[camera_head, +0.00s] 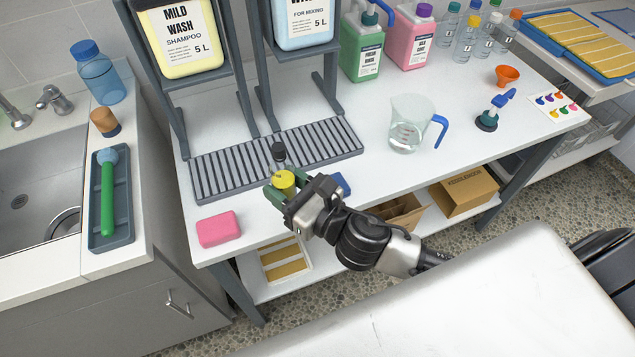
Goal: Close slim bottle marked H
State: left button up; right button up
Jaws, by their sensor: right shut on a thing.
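Several slim clear bottles (466,45) with small dark letter labels and coloured caps stand at the back right of the white worktop. The letters are too small to read, so I cannot tell which is marked H. My right gripper (283,190) is over the front edge of the worktop, near the slatted grate. It is shut on a round yellow cap-like piece (284,180), held between its green finger pads. What lies below the piece is hidden by the gripper. It is well apart from the slim bottles. My left gripper is not in view.
A slatted grate (208,178) lies below two large jugs on stands. A pink block (219,229) and a partly hidden blue block (341,184) lie near the front edge.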

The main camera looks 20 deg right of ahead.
jog(key=shift+w+a+r+n+g+y, duration=0.1)
jog(key=shift+w+a+n+g+y, duration=0.25)
jog(key=shift+a+y, duration=0.3)
jog(key=shift+w+a+n+g+y, duration=0.25)
jog(key=shift+a+n+y, duration=0.2)
jog(key=shift+a, duration=0.25)
jog(key=shift+w+a+r+n+g+y, duration=0.1)
jog(key=shift+w+a+n+g+y, duration=0.15)
jog(key=shift+a+n+g+y, duration=0.35)
jog(key=shift+a, duration=0.1)
